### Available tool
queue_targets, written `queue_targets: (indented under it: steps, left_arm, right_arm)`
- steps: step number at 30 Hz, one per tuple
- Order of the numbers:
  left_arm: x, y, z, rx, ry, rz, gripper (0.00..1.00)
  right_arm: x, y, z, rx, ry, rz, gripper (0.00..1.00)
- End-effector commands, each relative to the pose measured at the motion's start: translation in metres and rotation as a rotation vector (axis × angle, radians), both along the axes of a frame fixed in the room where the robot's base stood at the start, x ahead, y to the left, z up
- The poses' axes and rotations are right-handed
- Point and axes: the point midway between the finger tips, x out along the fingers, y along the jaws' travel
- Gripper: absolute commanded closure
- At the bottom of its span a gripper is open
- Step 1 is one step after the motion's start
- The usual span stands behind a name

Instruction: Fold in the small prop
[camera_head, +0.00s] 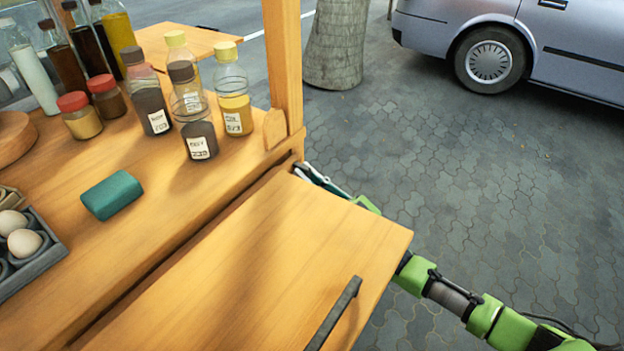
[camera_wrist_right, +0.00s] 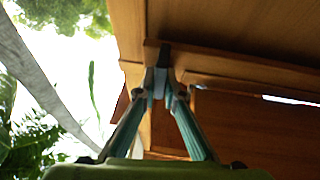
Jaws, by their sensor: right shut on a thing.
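My right gripper (camera_head: 318,178) is at the far corner of the wooden flap (camera_head: 270,260), beside the cart's corner post, and the flap partly hides it. In the right wrist view, the right gripper (camera_wrist_right: 161,82) has its two fingers brought together under the woodwork. Its fingertips are shut at the end of a narrow wooden piece (camera_wrist_right: 200,54), which appears to be the small prop. The fingertips cover the gripped part, and the prop is hidden in the head view. The flap sticks out from the cart's side, roughly level with the counter. My left gripper is not in view.
The cart counter (camera_head: 215,190) holds several sauce bottles and jars, a green block (camera_head: 112,195) and an egg tray (camera_head: 30,245). The flap has a dark handle (camera_head: 333,315). A wooden post (camera_head: 284,70) rises near my right gripper. Paving to the right is clear up to a parked car (camera_head: 520,40).

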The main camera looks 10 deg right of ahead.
Motion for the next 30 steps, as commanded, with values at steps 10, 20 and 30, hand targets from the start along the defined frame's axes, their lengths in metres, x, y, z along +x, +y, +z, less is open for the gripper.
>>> queue_targets:
  steps: [10,20,30]
  left_arm:
    - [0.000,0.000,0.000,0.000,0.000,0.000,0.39]
    - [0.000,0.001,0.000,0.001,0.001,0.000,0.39]
    - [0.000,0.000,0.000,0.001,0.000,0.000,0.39]
  right_arm:
    - [0.002,0.000,0.003,0.002,-0.001,-0.002,0.74]
    - [-0.001,-0.002,0.001,0.001,0.000,-0.002,0.74]
    - [-0.047,-0.033,-0.024,-0.002,0.003,-0.001,0.74]
